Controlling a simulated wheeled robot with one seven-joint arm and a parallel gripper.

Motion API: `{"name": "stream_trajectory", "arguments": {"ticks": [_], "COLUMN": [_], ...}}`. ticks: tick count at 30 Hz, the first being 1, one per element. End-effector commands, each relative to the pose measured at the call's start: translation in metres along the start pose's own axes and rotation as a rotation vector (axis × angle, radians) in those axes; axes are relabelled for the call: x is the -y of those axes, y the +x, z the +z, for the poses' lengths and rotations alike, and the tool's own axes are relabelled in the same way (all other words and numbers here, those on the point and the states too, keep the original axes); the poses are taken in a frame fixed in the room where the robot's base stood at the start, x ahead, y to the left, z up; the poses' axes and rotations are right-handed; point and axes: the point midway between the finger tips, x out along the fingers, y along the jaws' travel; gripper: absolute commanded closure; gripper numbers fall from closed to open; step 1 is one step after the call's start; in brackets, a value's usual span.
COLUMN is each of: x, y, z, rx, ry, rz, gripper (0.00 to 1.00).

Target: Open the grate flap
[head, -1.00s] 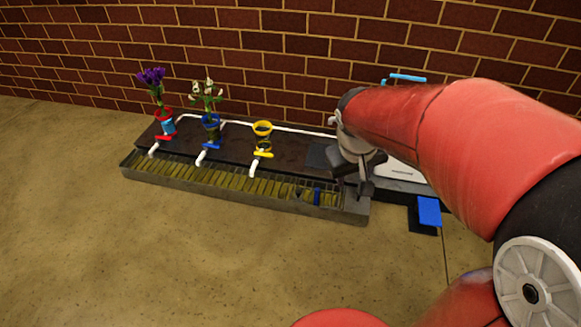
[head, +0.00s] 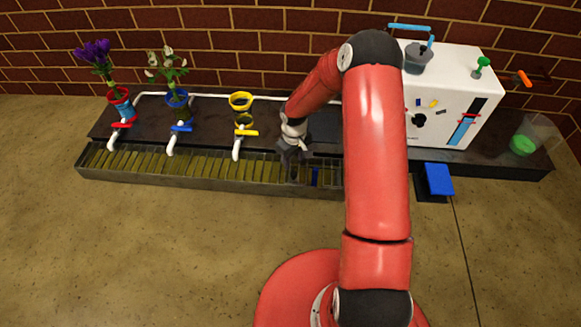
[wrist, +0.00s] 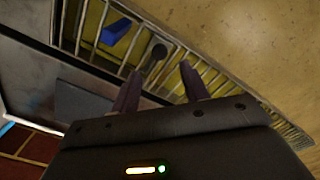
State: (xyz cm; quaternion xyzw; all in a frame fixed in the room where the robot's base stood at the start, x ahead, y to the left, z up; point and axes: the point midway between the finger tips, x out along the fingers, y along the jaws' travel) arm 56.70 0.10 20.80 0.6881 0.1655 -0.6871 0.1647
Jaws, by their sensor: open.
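The long grate-topped trough (head: 190,170) runs along the front of the dark bench. My gripper (head: 294,170) points down over this section.
Red, blue and yellow taps (head: 246,133) overhang the trough left of my gripper. A yellow pot (head: 241,102) and two flower pots stand behind them. A white machine (head: 455,95) stands right, with a blue pedal (head: 438,180) below. The front floor is clear.

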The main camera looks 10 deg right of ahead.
Motion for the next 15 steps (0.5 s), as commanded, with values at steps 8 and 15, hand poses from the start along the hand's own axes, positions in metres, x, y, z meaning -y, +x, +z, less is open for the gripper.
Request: {"name": "stream_trajectory", "arguments": {"ticks": [8, 15], "x": [0.001, 0.000], "y": [0.047, 0.067], "z": [0.001, 0.001], "rx": [0.004, 0.002], "ry": [0.000, 0.000], "rz": [-0.001, 0.000], "gripper": [0.55, 0.55]}}
